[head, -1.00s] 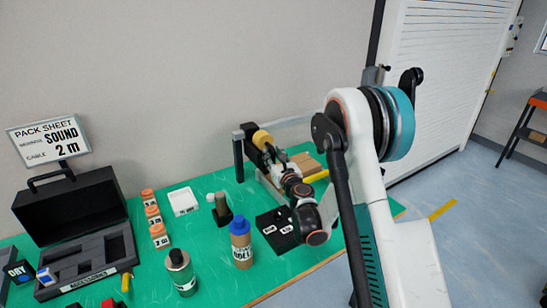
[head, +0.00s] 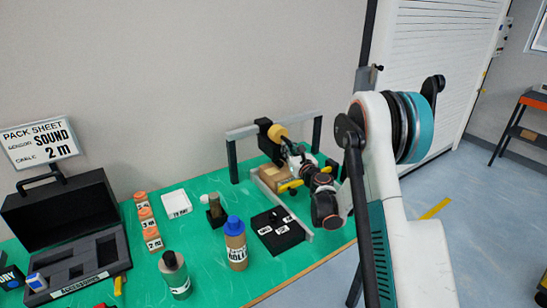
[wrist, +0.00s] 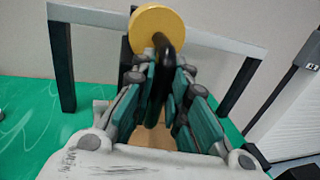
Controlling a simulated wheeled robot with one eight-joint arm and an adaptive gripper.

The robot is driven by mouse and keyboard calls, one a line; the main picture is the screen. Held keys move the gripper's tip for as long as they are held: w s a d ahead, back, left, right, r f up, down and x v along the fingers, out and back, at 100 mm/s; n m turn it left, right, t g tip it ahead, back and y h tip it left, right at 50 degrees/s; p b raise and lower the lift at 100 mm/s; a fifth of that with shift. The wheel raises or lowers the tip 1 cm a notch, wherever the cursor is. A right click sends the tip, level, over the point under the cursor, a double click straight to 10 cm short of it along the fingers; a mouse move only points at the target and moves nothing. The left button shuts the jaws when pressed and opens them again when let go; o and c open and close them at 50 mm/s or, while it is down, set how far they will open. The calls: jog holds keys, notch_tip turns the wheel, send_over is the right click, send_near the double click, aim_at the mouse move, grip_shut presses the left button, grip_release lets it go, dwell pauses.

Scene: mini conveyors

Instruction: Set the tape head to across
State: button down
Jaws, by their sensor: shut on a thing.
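The tape head is a dark block (head: 264,132) with a yellow roll (head: 278,132), mounted on a grey gantry (head: 243,131) at the back of the green table. In the wrist view the yellow roll (wrist: 157,27) sits in front of the gantry beam (wrist: 85,15), and a curved black handle (wrist: 168,50) comes from it toward me. My gripper (wrist: 162,75) has its teal-padded fingers on both sides of this handle and is shut on it. In the head view my gripper (head: 291,152) is just below and right of the roll. The head's exact angle is hard to tell.
A cardboard box (head: 272,175) lies under the gantry, with yellow parts beside it.

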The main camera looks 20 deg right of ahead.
jog(key=w+d, duration=0.3)
jog(key=d, duration=0.6)
jog(key=w+d+b, duration=0.1)
jog(key=w+d, duration=0.2)
jog(key=d, duration=0.7)
jog(key=shift+w, duration=0.15)
jog(key=shift+r, duration=0.1)
jog(key=c, duration=1.6)
grip_release()
jog(key=shift+c, duration=0.2)
jog(key=s+d, duration=0.1)
jog(key=s, duration=1.1)
jog(key=shift+d, duration=0.1)
